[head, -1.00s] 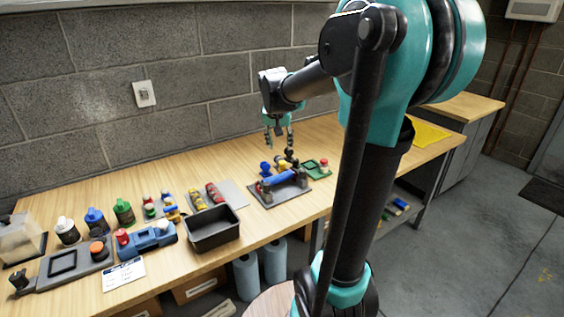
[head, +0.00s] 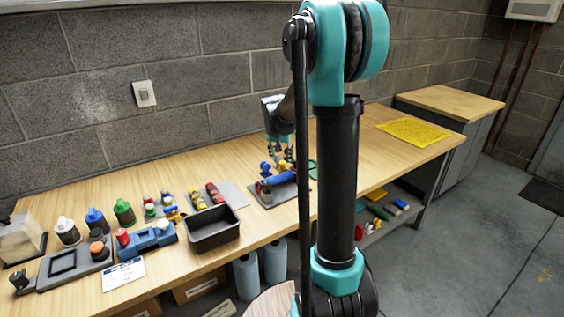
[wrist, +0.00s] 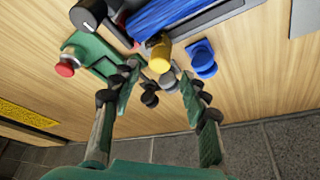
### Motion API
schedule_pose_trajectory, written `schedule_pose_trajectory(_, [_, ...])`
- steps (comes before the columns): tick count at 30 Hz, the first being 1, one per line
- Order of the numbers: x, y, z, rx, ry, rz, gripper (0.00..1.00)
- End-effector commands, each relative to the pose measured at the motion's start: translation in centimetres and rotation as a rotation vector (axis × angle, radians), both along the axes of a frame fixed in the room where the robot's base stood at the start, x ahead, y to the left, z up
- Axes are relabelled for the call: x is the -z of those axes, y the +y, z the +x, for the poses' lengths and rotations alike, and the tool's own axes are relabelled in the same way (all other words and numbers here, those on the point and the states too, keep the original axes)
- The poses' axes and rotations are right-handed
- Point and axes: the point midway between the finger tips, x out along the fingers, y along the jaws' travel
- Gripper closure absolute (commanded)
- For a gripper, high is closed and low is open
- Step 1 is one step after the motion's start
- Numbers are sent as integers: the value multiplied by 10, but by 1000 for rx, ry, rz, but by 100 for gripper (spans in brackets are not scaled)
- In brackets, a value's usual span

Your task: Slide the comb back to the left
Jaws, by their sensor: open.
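My gripper (head: 280,159) hangs over the back edge of a dark tray-like fixture on the bench. In the wrist view my gripper (wrist: 158,77) is open, with its two fingers well apart. A blue ridged roller (head: 279,182) lies across the fixture (head: 267,203); the roller also shows at the top of the wrist view (wrist: 172,12). A yellow knob (wrist: 160,55) is just beyond the fingertips, and a blue knob (wrist: 203,58) is to its right. Small dark round parts show between the fingers. I cannot tell which part is the comb.
A green plate with a red button (wrist: 65,68) lies left of the fingers in the wrist view. A black bin (head: 213,231) stands left of the fixture. Bottles and a blue device (head: 150,238) are further left. A yellow mat (head: 412,131) lies to the right.

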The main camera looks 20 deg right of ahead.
Motion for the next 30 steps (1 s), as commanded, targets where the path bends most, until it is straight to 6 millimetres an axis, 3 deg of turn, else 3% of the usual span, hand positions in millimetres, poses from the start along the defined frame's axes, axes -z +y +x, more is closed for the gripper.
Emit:
schedule_pose_trajectory(7, [29,-6,11,1,0,0,55])
schedule_pose_trajectory(20, [36,-7,13,0,0,0,55])
schedule_pose_trajectory(30, [36,-7,13,0,0,0,97])
